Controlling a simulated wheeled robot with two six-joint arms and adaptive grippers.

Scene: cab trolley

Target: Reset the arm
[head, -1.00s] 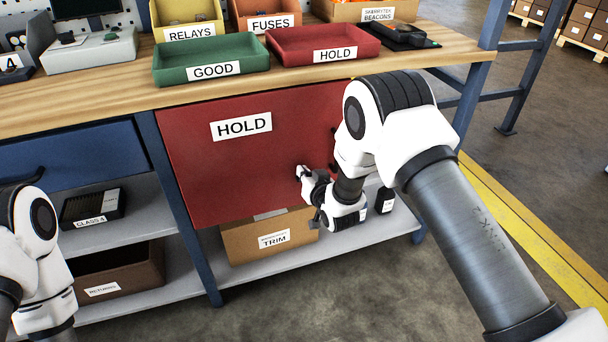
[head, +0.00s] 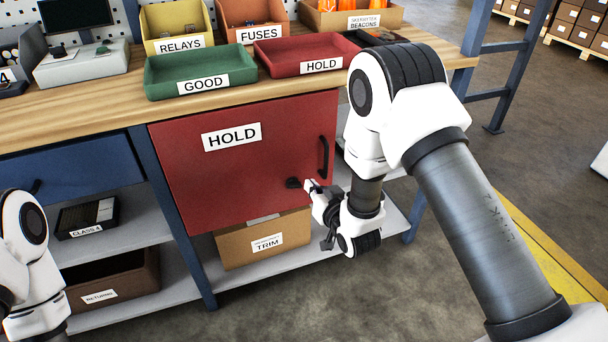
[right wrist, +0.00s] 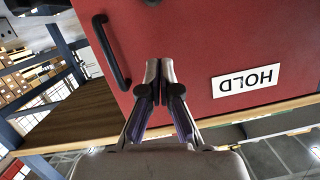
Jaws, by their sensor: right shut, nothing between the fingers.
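My right arm reaches across the front of the bench. Its gripper (head: 310,185) is shut and empty in front of the lower right of the red HOLD door (head: 240,175), near a black knob (head: 292,183) and below the black handle (head: 323,158). In the right wrist view the closed fingertips (right wrist: 160,68) point at the red door (right wrist: 200,50), with the handle (right wrist: 110,52) to their left. I cannot tell whether they touch the door. My left arm shows at the left edge; its gripper is out of view.
On the wooden benchtop (head: 100,112) stand a green GOOD tray (head: 200,88), a red HOLD tray (head: 265,65) and bins behind. Below are a TRIM box (head: 235,250), a brown returns box (head: 75,292) and a blue bench leg (head: 178,210). Open floor lies in front.

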